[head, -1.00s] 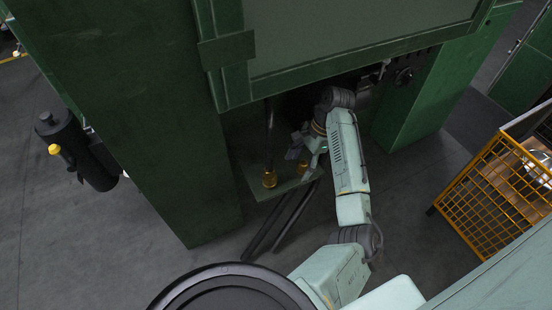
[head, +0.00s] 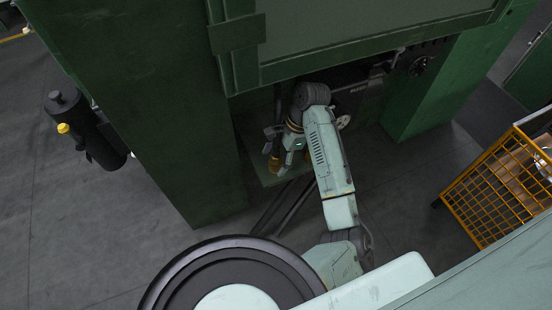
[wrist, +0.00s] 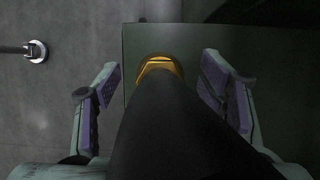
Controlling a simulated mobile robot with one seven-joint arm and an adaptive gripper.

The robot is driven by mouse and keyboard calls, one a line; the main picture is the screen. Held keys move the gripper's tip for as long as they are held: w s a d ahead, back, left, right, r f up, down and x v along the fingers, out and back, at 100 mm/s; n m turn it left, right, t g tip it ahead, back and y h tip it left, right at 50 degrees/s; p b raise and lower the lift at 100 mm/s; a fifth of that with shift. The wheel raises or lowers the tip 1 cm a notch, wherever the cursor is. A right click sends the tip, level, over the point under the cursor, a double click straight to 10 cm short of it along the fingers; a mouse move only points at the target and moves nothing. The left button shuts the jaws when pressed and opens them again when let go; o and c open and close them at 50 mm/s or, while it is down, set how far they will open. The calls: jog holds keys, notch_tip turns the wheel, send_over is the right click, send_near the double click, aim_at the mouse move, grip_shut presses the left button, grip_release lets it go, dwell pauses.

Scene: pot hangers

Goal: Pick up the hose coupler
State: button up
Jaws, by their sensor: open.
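The hose coupler (wrist: 160,66) is a gold-yellow fitting at the end of a thick black hose (wrist: 170,130). In the wrist view it lies in the upper middle, over a dark green plate. My gripper (wrist: 157,85) is open, with one purple-padded finger on each side of the hose. The coupler sits between and slightly beyond the fingers, with gaps visible on both sides.
A green machine frame (head: 150,120) stands around and above my arm, leaving a low opening. A yellow wire crate (head: 490,190) stands at the right. A black cylinder (head: 85,130) is at the left. In the wrist view a metal rod end (wrist: 36,51) shows at the left.

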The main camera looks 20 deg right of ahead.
jog(key=shift+s+a+f, duration=0.1)
jog(key=shift+a+f, duration=0.2)
jog(key=shift+a, duration=0.45)
jog(key=shift+a+f, duration=0.1)
jog(key=shift+f, duration=0.15)
jog(key=shift+c, duration=0.3)
jog(key=c, duration=1.4)
jog(key=shift+r, duration=0.1)
